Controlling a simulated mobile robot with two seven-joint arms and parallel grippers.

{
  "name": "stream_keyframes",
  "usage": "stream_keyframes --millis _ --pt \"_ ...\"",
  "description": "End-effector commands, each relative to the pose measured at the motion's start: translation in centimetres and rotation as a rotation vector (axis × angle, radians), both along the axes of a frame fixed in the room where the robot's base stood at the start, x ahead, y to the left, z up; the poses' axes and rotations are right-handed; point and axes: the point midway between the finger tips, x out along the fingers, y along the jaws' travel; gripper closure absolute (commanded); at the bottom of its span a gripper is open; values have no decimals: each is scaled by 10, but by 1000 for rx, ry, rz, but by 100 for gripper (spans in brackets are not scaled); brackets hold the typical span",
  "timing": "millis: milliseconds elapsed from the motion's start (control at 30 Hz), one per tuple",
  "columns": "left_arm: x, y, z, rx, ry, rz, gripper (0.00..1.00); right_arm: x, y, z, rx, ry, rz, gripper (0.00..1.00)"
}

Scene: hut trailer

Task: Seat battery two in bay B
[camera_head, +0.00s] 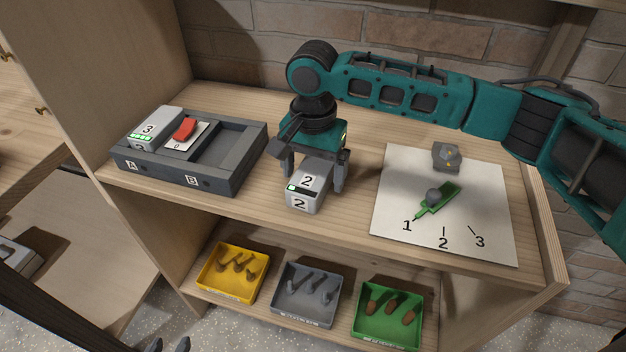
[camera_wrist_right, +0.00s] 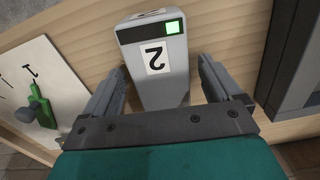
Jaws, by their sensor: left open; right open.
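Battery two (camera_head: 305,198) is a grey block labelled 2 with a green light, standing on the wooden shelf. My right gripper (camera_head: 313,180) is over it, open, with a finger on either side. In the right wrist view battery two (camera_wrist_right: 160,88) sits between the spread fingers, with gaps visible. The dark grey battery holder (camera_head: 222,185) is to the left. Bay B (camera_head: 218,146) looks empty; bay A holds battery three (camera_head: 152,130). My left gripper (camera_head: 168,346) shows only its fingertips at the bottom edge, apart and with nothing visible between them.
A red switch (camera_head: 184,129) on a white plate marked 0 sits on the holder. At right a white panel (camera_head: 400,190) carries a green lever (camera_head: 440,200) and a grey block (camera_head: 447,156). Yellow (camera_head: 215,285), grey (camera_head: 290,312) and green (camera_head: 372,330) bins stand below.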

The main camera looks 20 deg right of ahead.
Motion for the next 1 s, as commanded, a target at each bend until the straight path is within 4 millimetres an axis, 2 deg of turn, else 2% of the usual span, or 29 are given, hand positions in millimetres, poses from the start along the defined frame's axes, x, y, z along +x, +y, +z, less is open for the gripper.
stream_keyframes --millis 100,333,1000 --pt "3 0 0 0 -7 0 57 0 0 -8 0 -1 1 8" --pt "5 0 2 -1 -13 -1 57 0 0 -8 0 -1 1 9" --pt "1 0 0 -1 -4 0 57 0 1 -8 1 -2 2 74"
